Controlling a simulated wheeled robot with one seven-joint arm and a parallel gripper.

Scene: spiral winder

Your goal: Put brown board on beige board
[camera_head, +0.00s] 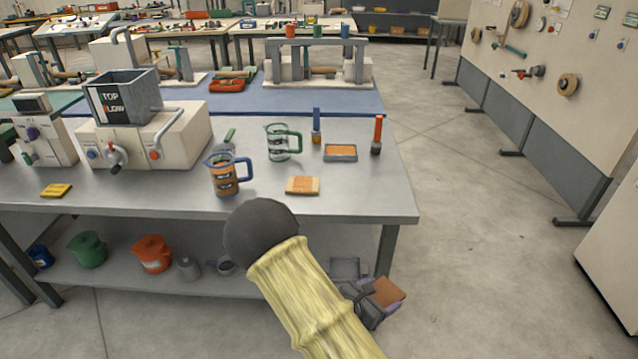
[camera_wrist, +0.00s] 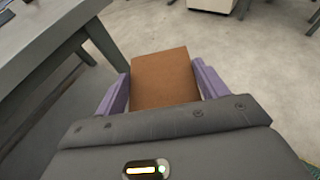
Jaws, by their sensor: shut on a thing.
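My gripper (camera_head: 378,300) is shut on the brown board (camera_head: 390,289), low beside the right end of the metal table and below its top. In the wrist view the brown board (camera_wrist: 164,78) sits between the two purple fingers of my gripper (camera_wrist: 162,90). The beige board (camera_head: 302,186) looks like a small flat tan-orange block. It lies flat on the tabletop near the front edge, above and left of my gripper in the head view, clear of the brown board. It does not show in the wrist view.
Coloured pots stand on the lower shelf. Open floor (camera_head: 480,220) lies to the right.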

